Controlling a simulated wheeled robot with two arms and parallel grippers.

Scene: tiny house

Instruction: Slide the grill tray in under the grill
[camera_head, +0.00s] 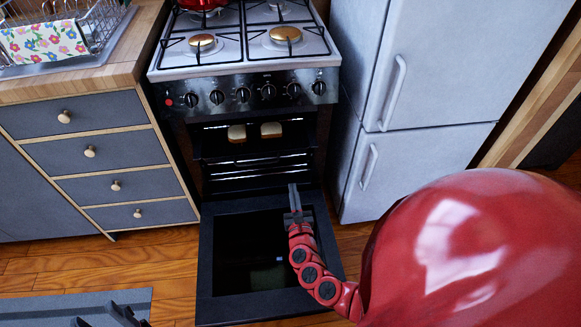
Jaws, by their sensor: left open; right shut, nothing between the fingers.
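The grill tray (215,151) is a dark tray inside the upper part of the cooker (255,78), below the knob panel. Two slices of bread (237,133) lie side by side on it. The cavity is dark, so the tray's exact depth and edges are hard to tell. My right gripper (293,187) is shut and empty, in front of the oven opening and above the lowered door, apart from the tray. My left gripper (108,313) is open and empty at the bottom left edge, partly cut off, far from the tray.
The oven door (207,255) is folded down in front of the cooker. Drawers (95,150) stand to the left, and a fridge (410,165) stands close on the right. A red pot (203,4) is on the hob. Wooden floor (155,265) is clear left of the door.

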